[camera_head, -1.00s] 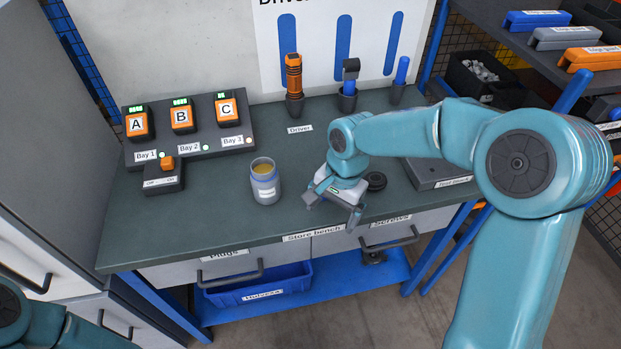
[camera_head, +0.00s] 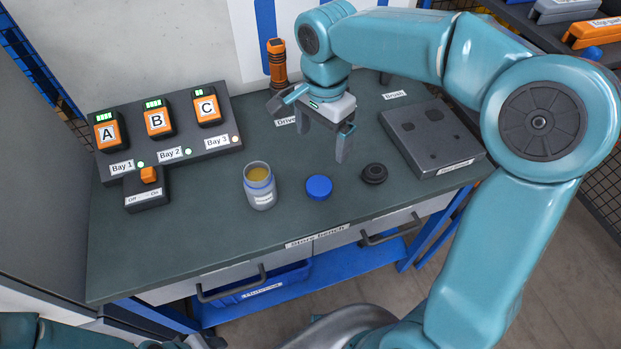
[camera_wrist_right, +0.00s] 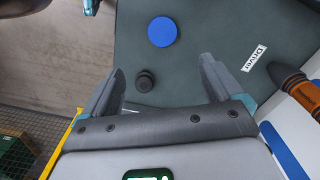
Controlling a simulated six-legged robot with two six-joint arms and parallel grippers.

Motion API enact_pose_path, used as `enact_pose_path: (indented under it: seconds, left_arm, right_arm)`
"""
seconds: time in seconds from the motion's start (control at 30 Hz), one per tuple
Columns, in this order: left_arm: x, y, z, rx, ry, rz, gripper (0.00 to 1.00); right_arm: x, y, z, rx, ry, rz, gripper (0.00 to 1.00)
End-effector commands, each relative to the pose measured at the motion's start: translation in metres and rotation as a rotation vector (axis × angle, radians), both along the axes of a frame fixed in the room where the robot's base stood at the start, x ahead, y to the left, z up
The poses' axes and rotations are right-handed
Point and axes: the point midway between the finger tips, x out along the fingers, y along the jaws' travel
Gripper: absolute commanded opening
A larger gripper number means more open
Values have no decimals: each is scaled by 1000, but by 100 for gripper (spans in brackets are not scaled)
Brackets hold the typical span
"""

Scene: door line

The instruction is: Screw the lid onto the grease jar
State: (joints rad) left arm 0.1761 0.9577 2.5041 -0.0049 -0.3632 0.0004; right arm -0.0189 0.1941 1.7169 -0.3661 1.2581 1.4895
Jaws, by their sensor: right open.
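The grease jar (camera_head: 260,186) stands upright and open on the bench left of centre, with yellow grease showing inside. The blue lid (camera_head: 319,187) lies flat on the bench just right of the jar, apart from it. My right gripper (camera_head: 312,130) is open and empty, above the bench behind the lid. In the right wrist view, the lid (camera_wrist_right: 162,31) lies beyond the open fingers (camera_wrist_right: 160,68); the jar is not visible there. Of my left arm only a part shows at the bottom left edge of the head view; its jaws cannot be made out.
A black round part (camera_head: 374,174) sits right of the lid. A grey tray-like block (camera_head: 430,138) is farther right. The charger with batteries (camera_head: 158,117) and a switch box (camera_head: 147,190) stand at the left. An orange driver (camera_head: 278,65) stands at the back. The front bench strip is clear.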

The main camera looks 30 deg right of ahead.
Motion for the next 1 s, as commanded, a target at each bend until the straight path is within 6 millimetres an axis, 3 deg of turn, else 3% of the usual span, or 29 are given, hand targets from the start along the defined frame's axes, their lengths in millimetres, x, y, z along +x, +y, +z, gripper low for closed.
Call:
enact_pose_path:
  seconds: [0.47, 0.8, 1.0]
  left_arm:
    - [0, 0, 0, 0, 1, 0, 43]
    - [0, 0, -2, 0, 1, 0, 43]
    - [0, 0, -2, 0, 1, 0, 43]
  right_arm:
    - [-6, -1, -2, -3, 1, -8, 93]
    - [-5, 0, -71, -3, 6, -6, 93]
    - [-2, 0, -102, -3, 2, -6, 93]
